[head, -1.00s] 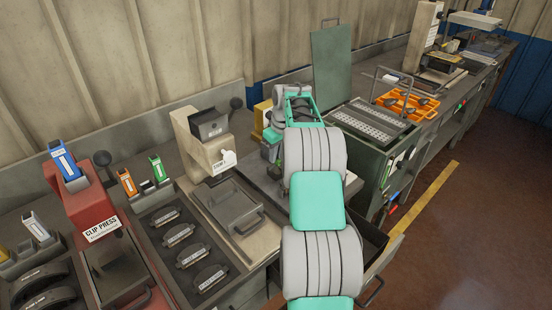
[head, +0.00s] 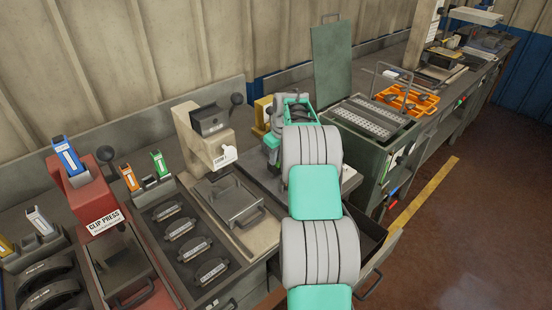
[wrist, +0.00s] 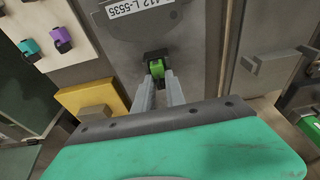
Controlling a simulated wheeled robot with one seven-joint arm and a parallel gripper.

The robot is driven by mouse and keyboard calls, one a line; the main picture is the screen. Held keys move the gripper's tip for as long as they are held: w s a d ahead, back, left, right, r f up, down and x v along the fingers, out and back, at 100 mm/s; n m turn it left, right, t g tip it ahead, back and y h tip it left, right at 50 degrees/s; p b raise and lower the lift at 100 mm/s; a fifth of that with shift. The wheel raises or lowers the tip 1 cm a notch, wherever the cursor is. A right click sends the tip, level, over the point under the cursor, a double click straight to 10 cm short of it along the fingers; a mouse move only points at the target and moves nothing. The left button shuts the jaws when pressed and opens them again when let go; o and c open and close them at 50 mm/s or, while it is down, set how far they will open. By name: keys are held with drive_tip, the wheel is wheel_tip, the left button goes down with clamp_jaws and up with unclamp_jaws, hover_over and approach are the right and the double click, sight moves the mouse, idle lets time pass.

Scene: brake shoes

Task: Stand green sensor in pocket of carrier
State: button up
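The green sensor (wrist: 161,69) shows as a small bright green block between the fingertips of my gripper (wrist: 159,80) in the wrist view. The fingers lie close on both sides of it and appear shut on it. A black piece surrounds its far end; I cannot tell whether this is part of the sensor or the carrier's pocket. Just beyond is a grey plate with a white label (wrist: 140,8), possibly the carrier, cut off by the top edge. In the head view my arm hides the fingertips and the sensor.
A yellow block (wrist: 92,103) stands left of the fingers, below a pale board (wrist: 45,35) with teal and purple pieces. The head view shows the red clip press (head: 92,200), a tray with several shoes (head: 172,262), an open drawer (head: 372,245) and an orange tray (head: 425,104).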

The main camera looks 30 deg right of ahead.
sight(280, 165)
drive_tip(key=o, duration=0.4)
drive_tip(key=shift+s+a+f, duration=0.1)
drive_tip(key=shift+s+f, duration=0.1)
drive_tip(key=shift+f, duration=0.25)
drive_tip(key=shift+s+f, duration=0.15)
drive_tip(key=shift+f, duration=0.3)
drive_tip(key=shift+a, duration=0.15)
drive_tip(key=shift+w+r+p, duration=0.1)
drive_tip(key=shift+r+p, duration=0.2)
drive_tip(key=shift+r, duration=0.1)
drive_tip(key=v, duration=0.4)
drive_tip(key=b+v, duration=0.1)
drive_tip(key=v, duration=0.3)
drive_tip(key=w+v, duration=0.1)
drive_tip(key=v, duration=0.4)
drive_tip(key=shift+d+r, duration=0.15)
drive_tip(key=shift+d, duration=0.2)
